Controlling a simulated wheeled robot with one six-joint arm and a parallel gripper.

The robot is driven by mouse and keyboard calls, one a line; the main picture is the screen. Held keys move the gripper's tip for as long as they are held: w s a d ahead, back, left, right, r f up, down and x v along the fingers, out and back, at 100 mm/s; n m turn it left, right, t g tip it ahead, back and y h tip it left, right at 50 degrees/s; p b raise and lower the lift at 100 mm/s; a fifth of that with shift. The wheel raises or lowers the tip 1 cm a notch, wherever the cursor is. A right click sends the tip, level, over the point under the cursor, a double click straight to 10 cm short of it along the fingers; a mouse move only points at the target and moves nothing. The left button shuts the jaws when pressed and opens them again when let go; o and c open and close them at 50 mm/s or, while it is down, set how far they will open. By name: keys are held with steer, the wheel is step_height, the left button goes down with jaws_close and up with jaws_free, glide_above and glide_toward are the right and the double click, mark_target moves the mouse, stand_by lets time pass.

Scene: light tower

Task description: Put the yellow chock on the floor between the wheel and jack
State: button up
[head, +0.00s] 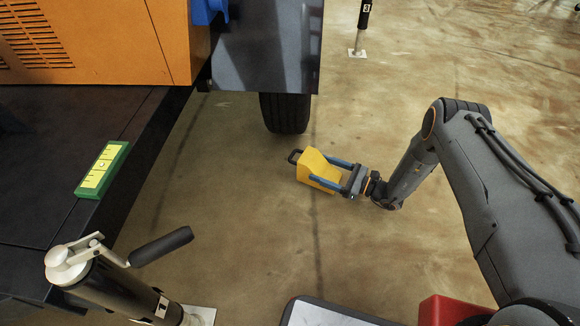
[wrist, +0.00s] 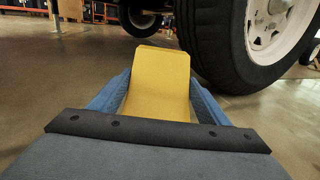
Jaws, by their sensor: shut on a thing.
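The yellow chock (head: 318,169) has a black handle on its far left side. My gripper (head: 331,174) is shut on it, with one blue finger along each side. In the wrist view the yellow chock (wrist: 158,80) fills the space between the fingers, its curved face toward the camera. The black wheel (head: 285,112) stands under the trailer's fender, just beyond the chock. In the wrist view the tyre (wrist: 225,45) is close at the right, with a white rim. The near jack (head: 120,275) stands at the lower left with its foot on a white plate. Whether the chock touches the floor I cannot tell.
A green level with a yellow face (head: 102,170) lies on the dark trailer deck (head: 50,150). Another jack (head: 361,30) stands at the back. A red box (head: 445,308) is at the bottom edge. The concrete floor around the chock is clear.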

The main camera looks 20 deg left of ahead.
mark_target(291, 157)
steer(key=a+b, duration=0.1)
steer(key=a, duration=0.3)
steer(key=w+a+b, duration=0.1)
steer(key=a+b, duration=0.1)
steer(key=a, duration=0.2)
steer(key=w+a+b, duration=0.1)
steer(key=a, duration=0.4)
steer(key=shift+w, duration=0.1)
steer(key=shift+f+b, duration=1.5)
steer(key=shift+f, duration=0.2)
steer(key=o, duration=1.7)
steer(key=shift+d+f, duration=0.1)
steer(key=shift+f, duration=0.05)
steer(key=shift+c, duration=0.2)
